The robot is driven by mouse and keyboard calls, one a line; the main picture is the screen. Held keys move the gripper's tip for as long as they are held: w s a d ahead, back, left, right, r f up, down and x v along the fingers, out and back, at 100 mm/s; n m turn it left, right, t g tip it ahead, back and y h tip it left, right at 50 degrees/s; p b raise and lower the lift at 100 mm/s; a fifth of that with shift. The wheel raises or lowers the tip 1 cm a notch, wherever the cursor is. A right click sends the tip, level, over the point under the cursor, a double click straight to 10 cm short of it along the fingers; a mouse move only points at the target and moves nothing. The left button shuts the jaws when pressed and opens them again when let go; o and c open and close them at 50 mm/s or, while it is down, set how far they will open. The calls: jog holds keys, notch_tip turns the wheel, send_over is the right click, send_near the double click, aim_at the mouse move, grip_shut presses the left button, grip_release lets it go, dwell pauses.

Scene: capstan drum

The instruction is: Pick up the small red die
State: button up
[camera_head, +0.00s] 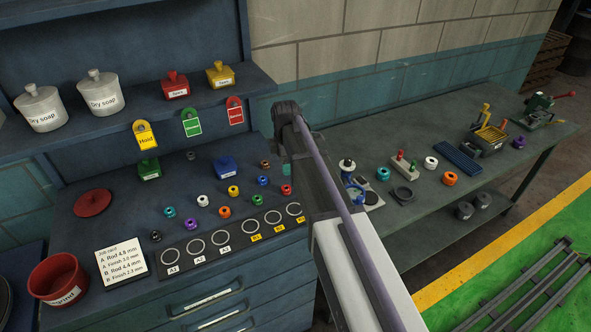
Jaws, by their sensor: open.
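The small red die (286,190) stands on the dark cabinet top (120,205), just left of my arm and behind the row of ringed spots. It looks like a short ring-shaped piece and stands clear of the dies around it. My arm reaches up from the lower right and crosses the picture beside the die. Its jaws do not show; they are out of sight behind the arm or outside the picture.
Several other small dies, such as a blue die (264,180), a green die (254,200) and an orange die (224,212), stand nearby. A ringed strip (234,238) lies in front. A job card (121,262) and a red pot (62,287) are at left.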

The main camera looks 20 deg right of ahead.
jog(key=b, duration=0.6)
send_over(287, 188)
notch_tip(287, 188, down, 6)
jog(key=shift+a+f, duration=0.1)
jog(key=shift+a, duration=0.05)
notch_tip(287, 188, down, 5)
jog(key=b, duration=0.5)
jog(key=shift+f, duration=0.15)
jog(key=shift+r, duration=0.25)
jog(key=shift+c, duration=0.2)
jog(key=c, duration=1)
notch_tip(287, 188, up, 10)
jog(key=p, duration=1)
jog(key=shift+r, duration=0.1)
